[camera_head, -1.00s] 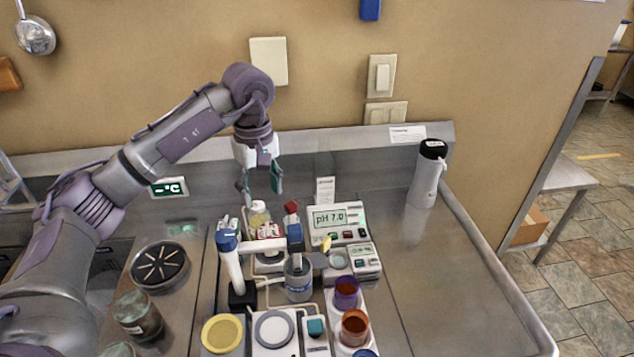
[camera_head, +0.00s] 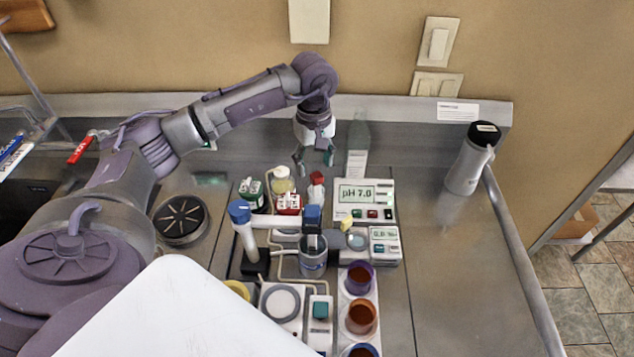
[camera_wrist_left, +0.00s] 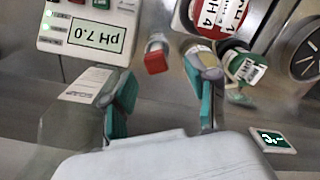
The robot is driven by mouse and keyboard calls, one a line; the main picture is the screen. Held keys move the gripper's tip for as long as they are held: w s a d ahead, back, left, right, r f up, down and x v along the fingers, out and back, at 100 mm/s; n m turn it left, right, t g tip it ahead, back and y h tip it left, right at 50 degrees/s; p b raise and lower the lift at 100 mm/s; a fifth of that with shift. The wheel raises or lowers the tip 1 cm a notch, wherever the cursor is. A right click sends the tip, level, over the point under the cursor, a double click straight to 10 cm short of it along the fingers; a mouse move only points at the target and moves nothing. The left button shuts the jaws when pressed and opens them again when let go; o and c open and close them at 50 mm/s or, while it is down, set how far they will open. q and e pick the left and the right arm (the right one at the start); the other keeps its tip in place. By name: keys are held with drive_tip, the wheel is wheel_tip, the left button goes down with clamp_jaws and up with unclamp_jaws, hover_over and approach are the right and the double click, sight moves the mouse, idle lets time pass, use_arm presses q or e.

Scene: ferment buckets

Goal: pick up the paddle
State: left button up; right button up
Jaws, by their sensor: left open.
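No thing in these views is plainly a paddle. A small red-topped piece (camera_head: 316,180) stands among the bottles beside the pH meter. It also shows in the left wrist view (camera_wrist_left: 156,57), just beyond the gap between the fingers, and no finger grips it. My left gripper (camera_head: 314,158) is open and empty, pointing down above the back of the equipment. Its teal-padded fingers stand apart in the left wrist view (camera_wrist_left: 163,80). My right gripper is not in view.
The pH meter (camera_head: 363,200) is close to the right. Small bottles with white (camera_head: 281,181) and green (camera_head: 250,190) parts are to the left. A clear labelled bottle (camera_head: 357,140) stands behind. Dark-filled cups (camera_head: 360,316) are in front. The right counter (camera_head: 450,260) is mostly clear.

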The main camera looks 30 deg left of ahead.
sight(317, 175)
use_arm(q)
drive_tip(key=f+p, duration=0.1)
drive_tip(key=f, duration=0.1)
drive_tip(key=f+p, duration=0.1)
drive_tip(key=f, duration=0.1)
drive_tip(key=shift+w+d+f+p, duration=0.1)
drive_tip(key=shift+w+p, duration=0.15)
drive_tip(key=shift+p, duration=0.1)
drive_tip(key=shift+f, duration=0.45)
clamp_jaws()
